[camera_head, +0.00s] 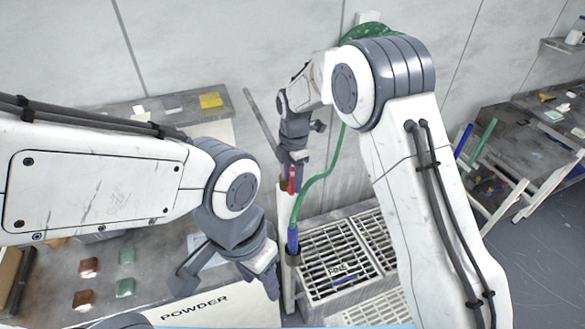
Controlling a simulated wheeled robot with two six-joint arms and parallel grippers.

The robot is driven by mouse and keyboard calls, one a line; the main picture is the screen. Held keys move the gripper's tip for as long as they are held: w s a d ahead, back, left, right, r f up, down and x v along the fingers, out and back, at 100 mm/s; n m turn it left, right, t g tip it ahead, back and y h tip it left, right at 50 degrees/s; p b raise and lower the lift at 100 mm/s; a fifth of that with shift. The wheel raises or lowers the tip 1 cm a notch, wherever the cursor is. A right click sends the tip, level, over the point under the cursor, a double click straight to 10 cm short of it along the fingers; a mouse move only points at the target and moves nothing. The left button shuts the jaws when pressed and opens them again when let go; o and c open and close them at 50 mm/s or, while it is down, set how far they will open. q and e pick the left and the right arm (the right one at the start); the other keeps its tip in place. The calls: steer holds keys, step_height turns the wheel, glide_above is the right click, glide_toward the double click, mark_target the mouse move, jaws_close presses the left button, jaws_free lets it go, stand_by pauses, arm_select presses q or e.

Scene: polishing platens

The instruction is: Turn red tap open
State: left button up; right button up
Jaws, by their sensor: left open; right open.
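The red tap (291,179) is a small red piece near the top of a pale post, in the middle of the view. My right gripper (293,160) points down right at the tap, its fingers around or just in front of it. It is open; I cannot tell whether it touches the tap, which it partly hides. My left gripper (228,277) is open and empty, lower left, above the bench front by the POWDER label (195,308).
A green hose (316,181) hangs beside the tap, ending in a blue nozzle (292,240). Grates (338,262) marked FINE lie to the right of the post. A yellow block (210,100) and several red and green blocks rest on the left benches. Another table (510,140) stands far right.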

mark_target(293, 167)
step_height(293, 167, up, 7)
steer(key=shift+r+b, duration=0.2)
steer(key=shift+b, duration=1.05)
steer(key=shift+r, duration=0.55)
steer(key=shift+s, duration=0.1)
steer(key=s+d+f+m+b, duration=0.1)
steer(key=s+f+m+b, duration=0.2)
steer(key=s, duration=0.7)
steer(key=s+d+f+m+b, duration=0.1)
steer(key=s+f+m+b, duration=0.2)
steer(key=s+m, duration=0.5)
steer(key=s+d+f+m+b, duration=0.2)
steer(key=s+f+m+b, duration=0.2)
steer(key=s, duration=1)
steer(key=shift+f+m+y, duration=0.4)
steer(key=shift+f+m, duration=0.05)
steer(key=shift+m, duration=0.55)
